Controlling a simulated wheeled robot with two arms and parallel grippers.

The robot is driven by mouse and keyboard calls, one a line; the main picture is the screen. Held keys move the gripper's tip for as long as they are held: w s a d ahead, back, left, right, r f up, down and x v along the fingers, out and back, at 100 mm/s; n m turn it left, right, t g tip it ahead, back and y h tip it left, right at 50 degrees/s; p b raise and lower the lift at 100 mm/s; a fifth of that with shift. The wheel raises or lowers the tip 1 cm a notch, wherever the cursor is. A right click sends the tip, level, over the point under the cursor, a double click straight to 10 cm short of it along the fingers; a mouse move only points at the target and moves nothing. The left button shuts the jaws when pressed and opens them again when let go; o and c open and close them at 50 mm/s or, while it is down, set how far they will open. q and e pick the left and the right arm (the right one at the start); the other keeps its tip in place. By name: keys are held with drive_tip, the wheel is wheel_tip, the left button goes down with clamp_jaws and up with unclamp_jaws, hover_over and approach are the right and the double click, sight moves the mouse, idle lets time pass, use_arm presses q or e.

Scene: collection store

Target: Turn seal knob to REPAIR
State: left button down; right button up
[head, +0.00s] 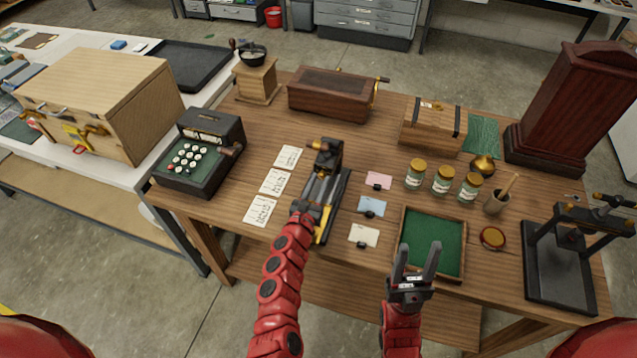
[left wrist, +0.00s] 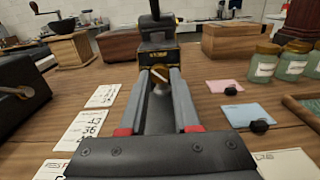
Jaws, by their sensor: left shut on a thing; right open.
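The seal device (head: 328,150) is a dark block with brass parts and an upright black handle, near the middle of the wooden table. It stands straight ahead in the left wrist view (left wrist: 157,42). My left gripper (head: 323,180) reaches it from the front. Its fingers (left wrist: 161,80) are closed on the small brass seal knob (left wrist: 159,71), which carries a pale mark, on the device's near face. The fingers partly hide the knob, and I cannot read its setting or a REPAIR label. My right gripper (head: 418,250) is open and empty above the near part of the green-lined tray (head: 462,240).
White paper cards (head: 275,181) lie left of the device; coloured cards (head: 371,207) lie right. A keyed machine (head: 200,152) stands left, a wooden crank box (head: 325,97) behind. Several jars (head: 442,181) stand right. A black press (head: 560,260) is at far right.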

use_arm(q)
drive_tip(key=shift+f+m, duration=0.1)
drive_tip(key=shift+m, duration=0.2)
drive_tip(key=shift+f+m+b, duration=0.15)
drive_tip(key=shift+m+b, duration=0.9)
drive_tip(key=shift+m, duration=0.15)
drive_tip(key=m+b, duration=0.3)
drive_tip(key=m, duration=0.2)
drive_tip(key=shift+m, duration=0.3)
drive_tip(key=m+b, duration=0.4)
drive_tip(key=m, duration=0.2)
drive_tip(key=shift+r+m+b, duration=0.25)
drive_tip(key=shift+m+b, duration=0.6)
drive_tip(key=shift+m, duration=0.75)
drive_tip(key=c, duration=0.6)
unclamp_jaws()
